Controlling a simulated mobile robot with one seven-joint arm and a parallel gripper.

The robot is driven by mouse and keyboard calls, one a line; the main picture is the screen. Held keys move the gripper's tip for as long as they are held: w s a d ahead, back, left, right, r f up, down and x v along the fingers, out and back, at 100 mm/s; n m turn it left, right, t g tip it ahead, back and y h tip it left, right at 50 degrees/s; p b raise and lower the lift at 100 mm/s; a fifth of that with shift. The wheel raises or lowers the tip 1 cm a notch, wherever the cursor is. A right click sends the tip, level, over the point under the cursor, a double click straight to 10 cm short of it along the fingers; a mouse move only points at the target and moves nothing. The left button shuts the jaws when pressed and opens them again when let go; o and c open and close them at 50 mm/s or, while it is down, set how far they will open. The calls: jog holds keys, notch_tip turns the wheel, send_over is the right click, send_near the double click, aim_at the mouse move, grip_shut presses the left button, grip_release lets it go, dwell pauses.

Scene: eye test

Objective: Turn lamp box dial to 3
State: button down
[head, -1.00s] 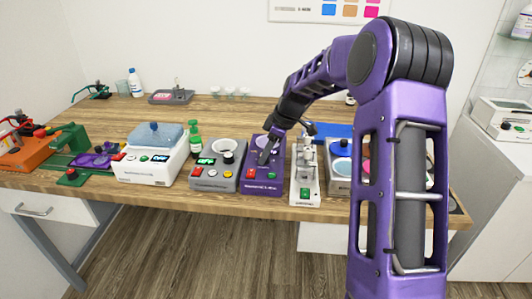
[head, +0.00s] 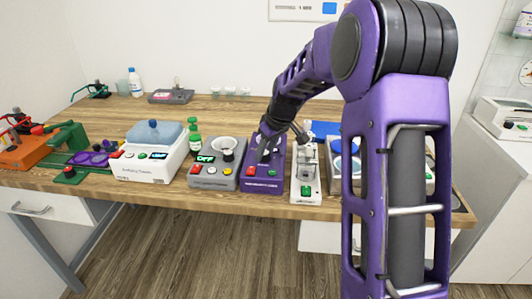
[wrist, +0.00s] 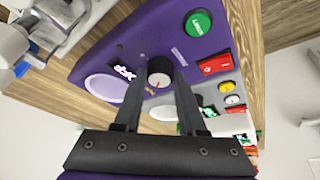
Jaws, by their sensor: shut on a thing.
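The purple box (head: 261,186) stands near the front edge of the wooden bench, its printed label too small to read. My gripper (wrist: 160,80) is shut on this dial, one dark finger at each side. The exact number at the mark cannot be read. A dark display with white characters (wrist: 123,73), a green button (wrist: 198,22) and a red switch (wrist: 215,64) also show on the box. In the head view my gripper (head: 265,156) hides the dial.
A grey box (head: 212,182) with a cup stands close on the left of the purple box. A white stand-like device (head: 305,188) is close on the right. A white device with a blue lid (head: 150,165) is farther left. The bench behind (head: 225,110) has clear room.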

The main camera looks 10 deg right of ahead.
jog(key=m, duration=0.1)
jog(key=m+h, duration=0.1)
jog(key=m, duration=0.1)
jog(key=m+h, duration=0.1)
jog(key=m, duration=0.1)
jog(key=shift+a+t, duration=0.25)
jog(key=shift+t, duration=0.05)
jog(key=m+h, duration=0.1)
jog(key=m, duration=0.2)
jog(key=m+h+p, duration=0.1)
jog(key=m, duration=0.2)
jog(key=shift+a, duration=0.1)
jog(key=m+g+h+p, duration=0.1)
jog(key=m, duration=0.2)
jog(key=m+g+h+p, duration=0.1)
jog(key=m, duration=0.2)
jog(key=shift+w+r, duration=0.1)
jog(key=shift+w, duration=0.1)
jog(key=shift+m+g+h+p, duration=0.3)
jog(key=shift+m+g+p, duration=0.6)
jog(key=shift+m, duration=1.2)
jog(key=shift+a, duration=0.1)
jog(key=shift+c, duration=2.4)
grip_release()
